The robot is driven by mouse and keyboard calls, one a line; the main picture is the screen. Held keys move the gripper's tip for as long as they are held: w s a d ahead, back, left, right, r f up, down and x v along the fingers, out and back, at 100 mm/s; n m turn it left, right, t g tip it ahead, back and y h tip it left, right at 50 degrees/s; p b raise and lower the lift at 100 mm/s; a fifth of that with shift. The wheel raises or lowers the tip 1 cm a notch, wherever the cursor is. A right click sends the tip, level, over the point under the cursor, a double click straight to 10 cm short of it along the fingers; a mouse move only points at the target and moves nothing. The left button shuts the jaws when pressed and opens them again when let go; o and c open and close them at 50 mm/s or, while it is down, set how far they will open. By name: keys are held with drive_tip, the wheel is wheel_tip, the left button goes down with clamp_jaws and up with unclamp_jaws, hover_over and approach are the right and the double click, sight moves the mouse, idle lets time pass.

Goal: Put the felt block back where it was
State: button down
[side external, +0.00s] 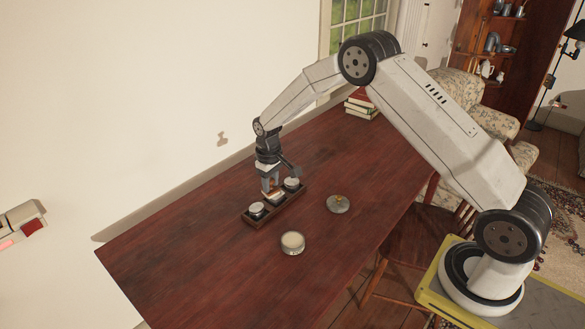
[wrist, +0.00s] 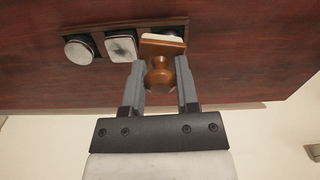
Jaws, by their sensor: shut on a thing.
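The felt block (wrist: 162,43), a wooden block with a pale pad and a turned brown knob, is in my gripper (wrist: 160,78). The two fingers are shut on its knob in the wrist view. A dark tray (side external: 253,223) lies on the table and also shows in the wrist view (wrist: 120,25). In the wrist view the block overlaps the tray's right end and partly hides what is there. In the side view my gripper (side external: 271,188) is low over the tray's middle. I cannot tell whether the block touches the tray.
The tray holds a round, pale-topped piece (wrist: 78,49) and a squarish one (wrist: 121,46). A round tin (side external: 292,243) and a grey lid with a brass knob (side external: 338,204) stand on the table (side external: 200,260). Books (side external: 362,103) are at the far end. The table's near left is clear.

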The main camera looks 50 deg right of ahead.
drive_tip(key=s+d+n, duration=0.1)
drive_tip(key=s+d, duration=0.1)
drive_tip(key=s, duration=1)
drive_tip(key=s+d+r+n, duration=0.1)
drive_tip(key=s+d, duration=0.2)
drive_tip(key=s, duration=0.9)
drive_tip(key=shift+w+d+f, duration=0.55)
drive_tip(key=shift+w+f, duration=1)
drive_tip(key=shift+w, duration=0.6)
drive_tip(key=shift+w+d+f, duration=0.5)
drive_tip(key=shift+w+f, duration=1.1)
drive_tip(key=shift+w, duration=0.6)
drive_tip(key=shift+w+d+f, duration=0.55)
drive_tip(key=shift+w+f, duration=1)
drive_tip(key=shift+w, duration=0.6)
